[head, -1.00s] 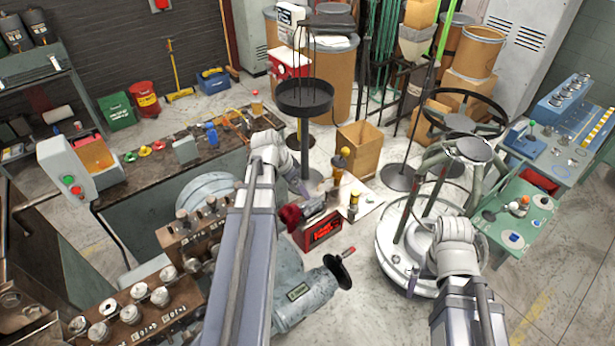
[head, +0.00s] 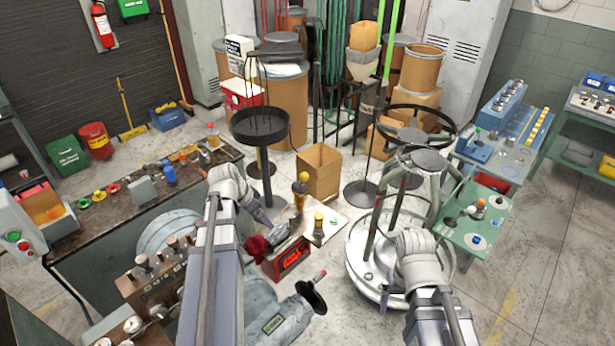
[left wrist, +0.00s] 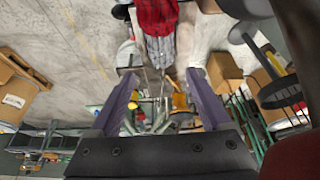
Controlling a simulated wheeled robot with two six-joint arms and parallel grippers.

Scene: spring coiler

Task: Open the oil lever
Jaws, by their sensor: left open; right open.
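No part clearly reads as an oil lever, so I cannot tell which one it is. The grey-green coiling machine (head: 262,318) stands at the lower centre of the head view, with a dark handwheel (head: 311,297) carrying a red-tipped handle (head: 320,274). Gauges and knobs line its brown panel (head: 128,288). My left gripper (head: 262,216) is over the machine's far end, near a red cloth (head: 257,247); in the left wrist view its purple fingers (left wrist: 163,88) are apart and empty. My right gripper (head: 383,298), mostly hidden by its wrist, is in front of the round white-based stand (head: 357,262).
A small table (head: 330,233) with yellow-topped bottles (head: 318,222) stands beyond the red box (head: 288,262). A black round tray stand (head: 262,128) and a cardboard box (head: 320,172) are behind.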

